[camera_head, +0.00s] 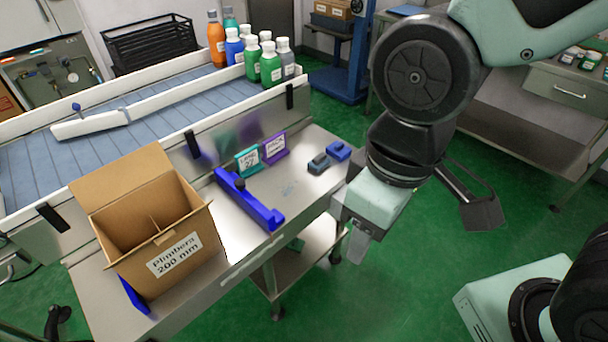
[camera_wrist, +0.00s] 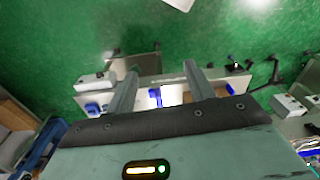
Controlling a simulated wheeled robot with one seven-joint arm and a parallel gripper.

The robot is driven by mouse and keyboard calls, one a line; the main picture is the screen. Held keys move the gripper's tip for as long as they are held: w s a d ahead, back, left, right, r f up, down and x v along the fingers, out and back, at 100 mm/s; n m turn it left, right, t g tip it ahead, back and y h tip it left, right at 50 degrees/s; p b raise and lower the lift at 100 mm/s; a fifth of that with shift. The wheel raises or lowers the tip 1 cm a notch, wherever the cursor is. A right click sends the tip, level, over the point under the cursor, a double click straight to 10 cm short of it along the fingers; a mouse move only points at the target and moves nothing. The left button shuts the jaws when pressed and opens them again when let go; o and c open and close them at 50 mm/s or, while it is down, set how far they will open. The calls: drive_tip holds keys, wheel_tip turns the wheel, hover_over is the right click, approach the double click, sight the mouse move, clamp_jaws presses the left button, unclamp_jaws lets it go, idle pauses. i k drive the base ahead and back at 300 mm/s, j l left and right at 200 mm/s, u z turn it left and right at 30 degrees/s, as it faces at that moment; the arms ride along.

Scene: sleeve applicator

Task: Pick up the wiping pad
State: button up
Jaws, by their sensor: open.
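Two small pads or blocks lie on the steel bench near its far right corner: a dark grey-blue one (camera_head: 318,163) and a brighter blue one (camera_head: 339,150). I cannot tell for sure which is the wiping pad. My gripper (camera_head: 356,246) hangs over the green floor just right of the bench, nearer the camera than both pads, and apart from them. In the wrist view my gripper (camera_wrist: 163,88) has its two fingers spread with nothing held between them. Neither pad can be made out clearly there.
An open cardboard box (camera_head: 150,235) stands on the bench's left. A blue bar fixture (camera_head: 250,202), a teal label stand (camera_head: 248,160) and a purple one (camera_head: 274,147) stand between box and pads. A conveyor (camera_head: 60,165) with several bottles (camera_head: 270,65) runs behind.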

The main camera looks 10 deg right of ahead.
sight(317, 165)
drive_tip(key=i+l+u, duration=0.25)
drive_tip(key=i+l, duration=0.15)
drive_tip(key=i+l+u, duration=0.2)
drive_tip(key=i+l, duration=0.2)
drive_tip(key=l, duration=0.1)
